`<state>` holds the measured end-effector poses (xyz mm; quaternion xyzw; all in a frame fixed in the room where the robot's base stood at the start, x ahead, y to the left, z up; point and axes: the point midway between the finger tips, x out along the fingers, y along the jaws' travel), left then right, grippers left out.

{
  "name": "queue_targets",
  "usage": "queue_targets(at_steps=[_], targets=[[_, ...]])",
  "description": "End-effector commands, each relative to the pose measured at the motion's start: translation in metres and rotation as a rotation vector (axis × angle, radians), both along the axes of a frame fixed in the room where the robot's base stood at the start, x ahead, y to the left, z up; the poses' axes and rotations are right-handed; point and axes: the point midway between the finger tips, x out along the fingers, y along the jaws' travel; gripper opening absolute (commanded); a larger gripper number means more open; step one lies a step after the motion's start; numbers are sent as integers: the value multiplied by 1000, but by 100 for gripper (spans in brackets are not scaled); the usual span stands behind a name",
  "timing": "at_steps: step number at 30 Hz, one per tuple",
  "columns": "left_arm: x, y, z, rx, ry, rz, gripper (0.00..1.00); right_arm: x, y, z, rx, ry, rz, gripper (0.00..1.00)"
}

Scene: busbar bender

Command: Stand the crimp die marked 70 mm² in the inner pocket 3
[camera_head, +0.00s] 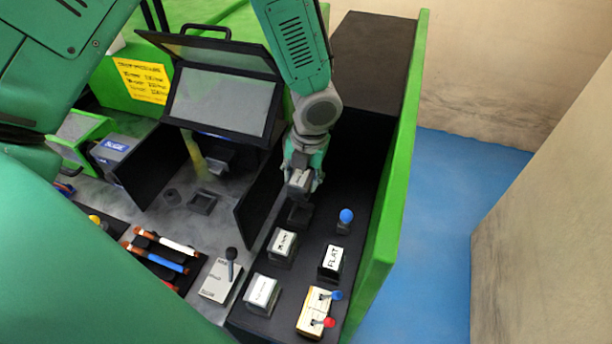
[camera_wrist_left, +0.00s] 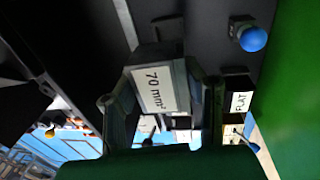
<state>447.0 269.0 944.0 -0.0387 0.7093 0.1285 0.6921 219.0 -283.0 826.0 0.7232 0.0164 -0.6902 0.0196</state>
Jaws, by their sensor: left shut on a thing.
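The crimp die marked 70 mm² (camera_wrist_left: 160,88) is a grey block with a white label, and the label is readable in the left wrist view. In the head view the die (camera_head: 299,180) shows small between the fingers. My left gripper (camera_head: 303,172) is shut on it; the fingers (camera_wrist_left: 160,100) press its two sides. A dark, square pocket (camera_head: 299,214) lies just below the die in the head view. Whether the die touches it cannot be told. No pocket number is readable. My right gripper is not in view.
Nearby stand a labelled die (camera_head: 282,246), a block marked FLAT (camera_head: 331,262), a white-topped block (camera_head: 262,294), a blue knob (camera_head: 346,216) and a yellow switch box (camera_head: 314,312). A green wall (camera_head: 385,215) borders the right side; a black panel (camera_head: 258,205) and a monitor (camera_head: 222,100) stand left.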

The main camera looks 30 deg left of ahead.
Motion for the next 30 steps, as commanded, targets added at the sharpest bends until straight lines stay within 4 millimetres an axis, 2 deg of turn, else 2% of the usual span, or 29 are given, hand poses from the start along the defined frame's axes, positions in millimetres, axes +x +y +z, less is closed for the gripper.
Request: queue_targets(at_steps=[2, 11, 19, 30], targets=[[0, -1, 3, 2, 0, -1, 0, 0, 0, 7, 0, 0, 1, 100], [1, -6, -27, 7, -1, -2, 0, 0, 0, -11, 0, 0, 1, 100], [0, -3, -51, 5, -1, -1, 0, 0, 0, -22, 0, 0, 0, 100], [1, -2, -57, 4, -2, -1, 0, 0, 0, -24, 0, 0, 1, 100]])
